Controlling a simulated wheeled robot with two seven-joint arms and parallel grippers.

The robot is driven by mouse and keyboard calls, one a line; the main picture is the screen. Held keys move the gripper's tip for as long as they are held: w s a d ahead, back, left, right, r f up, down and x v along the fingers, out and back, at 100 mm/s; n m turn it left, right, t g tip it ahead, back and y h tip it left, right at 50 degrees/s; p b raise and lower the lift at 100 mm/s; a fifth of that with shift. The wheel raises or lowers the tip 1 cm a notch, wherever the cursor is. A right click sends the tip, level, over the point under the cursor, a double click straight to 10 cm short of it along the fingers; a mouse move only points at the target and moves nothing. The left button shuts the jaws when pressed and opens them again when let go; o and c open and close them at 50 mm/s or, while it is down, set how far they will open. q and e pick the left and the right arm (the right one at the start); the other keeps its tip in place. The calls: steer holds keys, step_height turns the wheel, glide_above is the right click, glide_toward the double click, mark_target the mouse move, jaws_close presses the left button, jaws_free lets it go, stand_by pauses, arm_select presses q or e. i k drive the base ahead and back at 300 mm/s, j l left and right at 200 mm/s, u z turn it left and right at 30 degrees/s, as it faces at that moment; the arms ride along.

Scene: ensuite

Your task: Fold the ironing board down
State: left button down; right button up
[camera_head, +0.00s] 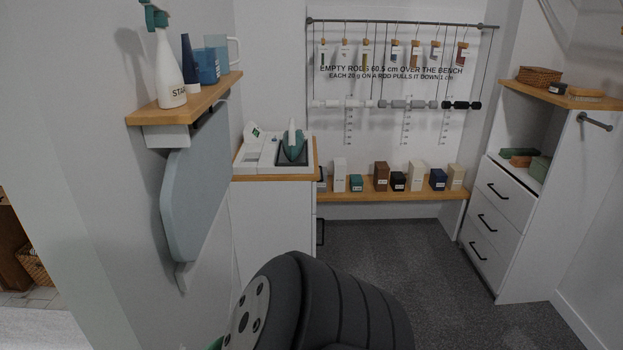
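The ironing board (196,185) is a pale grey-blue panel on the left wall. It stands upright, flat along the wall, with its rounded end low and its upper edge just under a wooden shelf (185,98). A dark fitting shows at its top under the shelf, and a small light bracket (182,277) shows at its lower end. Neither gripper is in view. A dark ribbed link of my own arm fills the bottom middle, apart from the board in the picture.
A spray bottle (168,70) and blue containers (207,66) stand on the shelf above the board. A white cabinet (270,225) carries an iron (293,146) beyond it. Drawers (492,225) stand at right. The grey floor (400,262) between is clear.

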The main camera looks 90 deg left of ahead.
mark_target(197, 179)
steer(key=i+l, duration=0.1)
steer(key=i, duration=0.15)
steer(key=i+l+u, duration=0.1)
steer(key=u, duration=1.5)
